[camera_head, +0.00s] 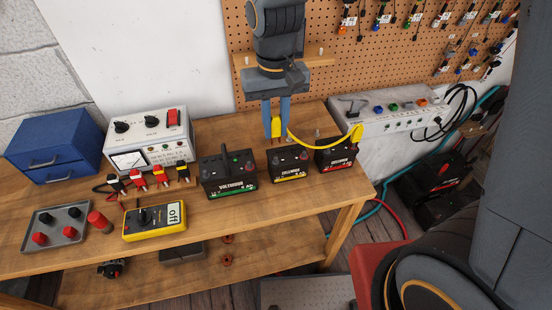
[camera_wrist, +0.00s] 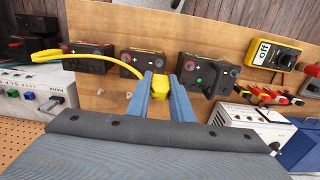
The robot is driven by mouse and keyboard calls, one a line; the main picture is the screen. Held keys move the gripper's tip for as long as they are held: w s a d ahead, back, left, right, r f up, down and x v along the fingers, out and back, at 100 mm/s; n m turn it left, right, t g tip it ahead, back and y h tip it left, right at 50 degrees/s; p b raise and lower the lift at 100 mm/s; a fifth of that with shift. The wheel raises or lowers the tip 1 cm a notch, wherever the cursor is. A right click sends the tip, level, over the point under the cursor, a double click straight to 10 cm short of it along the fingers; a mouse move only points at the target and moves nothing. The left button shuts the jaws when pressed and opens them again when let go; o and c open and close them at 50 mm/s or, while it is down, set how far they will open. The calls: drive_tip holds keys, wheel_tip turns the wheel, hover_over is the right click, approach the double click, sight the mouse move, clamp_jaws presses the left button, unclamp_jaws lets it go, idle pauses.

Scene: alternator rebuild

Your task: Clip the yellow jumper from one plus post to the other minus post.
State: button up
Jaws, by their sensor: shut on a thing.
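My gripper (camera_head: 276,122) is shut on one yellow clip (camera_head: 276,128) of the yellow jumper, above the left end of the middle battery (camera_head: 290,175). In the wrist view, this clip (camera_wrist: 158,86) is close to that battery's minus post (camera_wrist: 158,63); I cannot tell whether they touch. The middle battery's red plus post (camera_wrist: 127,58) is apart from the clip. The yellow cable (camera_head: 315,146) arcs right to its other clip (camera_head: 355,133), at the outer, plus-side end of the red-striped battery (camera_head: 338,160). The exact contact there is unclear.
A larger green-striped battery (camera_head: 228,178) stands left of the middle one. Left are a multimeter (camera_head: 155,222), a metered supply box (camera_head: 150,142) with clips, a blue drawer box (camera_head: 55,143) and a tray (camera_head: 55,243). Pegboard (camera_head: 400,50) rises behind. Bare wood lies before the batteries.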

sight(276, 135)
drive_tip(key=shift+w+f+b, duration=0.15)
drive_tip(key=shift+f+b, duration=0.9)
drive_tip(key=shift+f, duration=1.55)
drive_tip(key=shift+f, duration=0.2)
drive_tip(key=shift+f+b, duration=0.6)
drive_tip(key=shift+f, duration=0.4)
drive_tip(key=o, duration=0.8)
drive_tip(key=shift+o, duration=0.2)
drive_tip(key=shift+r, duration=0.1)
drive_tip(key=shift+r+p, duration=1.9)
drive_tip(key=shift+r, duration=2.25)
